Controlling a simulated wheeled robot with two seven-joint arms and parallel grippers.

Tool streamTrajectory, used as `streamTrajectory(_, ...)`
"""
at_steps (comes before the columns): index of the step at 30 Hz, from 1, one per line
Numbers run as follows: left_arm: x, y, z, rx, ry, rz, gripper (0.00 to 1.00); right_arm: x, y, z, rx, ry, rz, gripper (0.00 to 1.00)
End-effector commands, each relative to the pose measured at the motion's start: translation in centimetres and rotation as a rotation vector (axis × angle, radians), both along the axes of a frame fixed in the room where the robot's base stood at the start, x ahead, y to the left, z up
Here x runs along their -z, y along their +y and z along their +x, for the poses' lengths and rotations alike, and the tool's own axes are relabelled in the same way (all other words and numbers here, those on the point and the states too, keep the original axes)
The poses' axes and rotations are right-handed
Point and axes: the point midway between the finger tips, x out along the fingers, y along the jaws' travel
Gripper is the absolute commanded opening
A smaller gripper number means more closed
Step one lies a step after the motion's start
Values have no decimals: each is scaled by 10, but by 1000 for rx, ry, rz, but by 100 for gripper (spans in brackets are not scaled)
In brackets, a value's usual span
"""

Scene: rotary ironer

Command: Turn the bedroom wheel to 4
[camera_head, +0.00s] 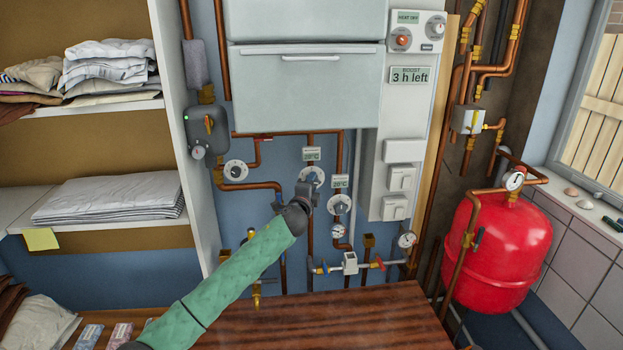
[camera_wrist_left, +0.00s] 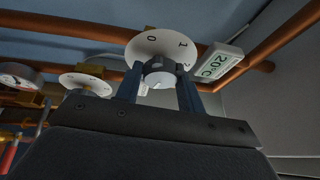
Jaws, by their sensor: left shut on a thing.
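My left gripper (camera_head: 305,188) is at the middle of three white numbered wheels on the pipes. This middle wheel (camera_head: 315,172) is partly hidden behind the gripper. In the left wrist view the two fingers (camera_wrist_left: 160,84) are shut on the grey knob at the centre of the white wheel (camera_wrist_left: 152,45). The numbers 0 and 1 show on its rim, with another partly hidden. A small display (camera_wrist_left: 217,63) beside it reads 20°C. I cannot read which wheel is labelled bedroom. My right gripper is not in view.
A wooden worktop (camera_head: 330,318) lies below, and a red tank (camera_head: 505,245) stands at right.

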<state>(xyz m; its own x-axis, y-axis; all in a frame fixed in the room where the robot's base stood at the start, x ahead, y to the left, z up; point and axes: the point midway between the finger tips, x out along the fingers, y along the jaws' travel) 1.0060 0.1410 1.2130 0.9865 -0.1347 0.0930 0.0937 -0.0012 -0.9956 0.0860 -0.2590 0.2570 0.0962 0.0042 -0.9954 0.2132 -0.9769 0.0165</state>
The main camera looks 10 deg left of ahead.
Motion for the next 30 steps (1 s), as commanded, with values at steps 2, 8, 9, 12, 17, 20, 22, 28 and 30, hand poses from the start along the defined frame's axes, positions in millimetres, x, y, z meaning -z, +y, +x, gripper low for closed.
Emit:
streamTrajectory(2, -4, 0, 0, 2, 9, 33, 16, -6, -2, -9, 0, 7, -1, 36)
streamTrajectory(8, -3, 0, 0, 1, 33, 118, 16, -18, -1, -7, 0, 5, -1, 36)
streamTrajectory(9, -4, 0, 0, 1, 39, 137, 16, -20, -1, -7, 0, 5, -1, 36)
streamTrajectory(12, -4, 0, 0, 2, 51, 183, 16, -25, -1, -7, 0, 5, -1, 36)
streamTrajectory(17, -2, -1, 0, 2, 70, 245, 16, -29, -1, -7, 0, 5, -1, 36)
streamTrajectory(20, -2, -1, 0, 2, 77, 268, 16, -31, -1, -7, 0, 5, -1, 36)
streamTrajectory(22, -2, -1, 0, 2, 80, 280, 16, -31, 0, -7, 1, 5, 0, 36)
streamTrajectory(28, -1, -1, -1, 2, 84, 293, 16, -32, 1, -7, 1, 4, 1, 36)
streamTrajectory(30, 0, -1, -1, 2, 85, 294, 16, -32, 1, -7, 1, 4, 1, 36)
